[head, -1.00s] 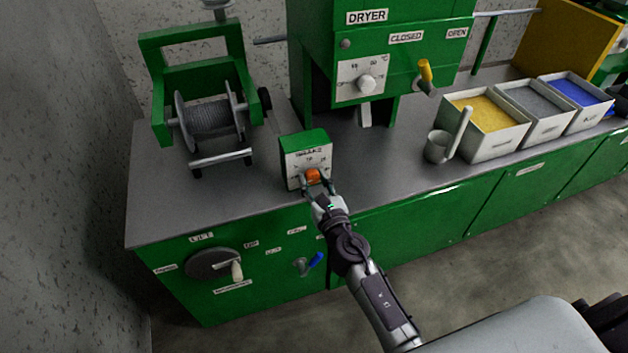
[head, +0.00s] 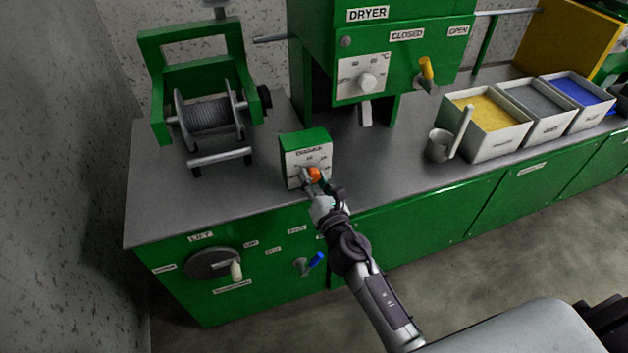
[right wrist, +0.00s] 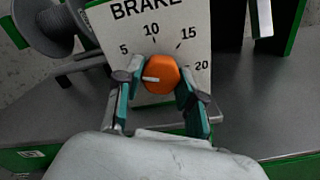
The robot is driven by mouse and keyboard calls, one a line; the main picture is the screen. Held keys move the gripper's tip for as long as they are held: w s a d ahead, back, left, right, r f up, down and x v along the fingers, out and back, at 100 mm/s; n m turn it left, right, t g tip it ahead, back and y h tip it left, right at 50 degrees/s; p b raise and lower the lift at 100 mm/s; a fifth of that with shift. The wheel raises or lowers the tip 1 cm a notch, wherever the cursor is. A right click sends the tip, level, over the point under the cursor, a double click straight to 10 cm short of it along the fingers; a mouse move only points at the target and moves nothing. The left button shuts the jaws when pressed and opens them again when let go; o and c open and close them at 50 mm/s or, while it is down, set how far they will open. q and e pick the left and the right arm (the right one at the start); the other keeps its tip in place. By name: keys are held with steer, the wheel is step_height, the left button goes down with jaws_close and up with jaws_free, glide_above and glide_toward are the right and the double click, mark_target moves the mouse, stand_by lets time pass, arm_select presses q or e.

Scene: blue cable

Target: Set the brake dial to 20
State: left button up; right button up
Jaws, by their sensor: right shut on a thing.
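The brake dial is an orange knob (right wrist: 161,74) on the white face of a small green box (head: 306,144) on the counter. In the right wrist view the face reads BRAKE, with 5, 10, 15 and 20 around the knob. The knob's white mark points left, below the 5; any number there is hidden behind a finger. My right gripper (right wrist: 160,88) is shut on the knob, one finger on each side. In the head view it reaches the knob (head: 314,174) from the front. My left gripper is not in view.
A green winch with a grey cable drum (head: 208,115) stands left of the brake box. The dryer (head: 385,55), with its own dial and yellow lever, stands behind. A grey cup (head: 438,146) and bins of yellow, grey and blue material are at right.

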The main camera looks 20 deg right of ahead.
steer(key=m, duration=0.4)
steer(key=shift+m, duration=0.4)
steer(key=m, duration=0.3)
steer(key=shift+m, duration=0.3)
steer(key=m, duration=0.4)
steer(key=shift+r+m, duration=0.1)
steer(key=shift+m, duration=0.2)
steer(key=m+p, duration=0.1)
steer(key=m, duration=0.2)
steer(key=shift+m, duration=0.3)
steer(key=m+p, duration=0.1)
steer(key=m, duration=0.3)
steer(key=shift+p, duration=0.3)
steer(key=m+p, duration=0.1)
steer(key=m, duration=0.4)
steer(key=shift+r+p, duration=0.1)
steer(key=shift+p, duration=0.3)
steer(key=m+p, duration=0.1)
steer(key=m, duration=0.3)
steer(key=shift+m, duration=0.3)
steer(key=shift+d+m+p, duration=0.1)
steer(key=shift+m+p, duration=0.5)
steer(key=shift+m, duration=1.4)
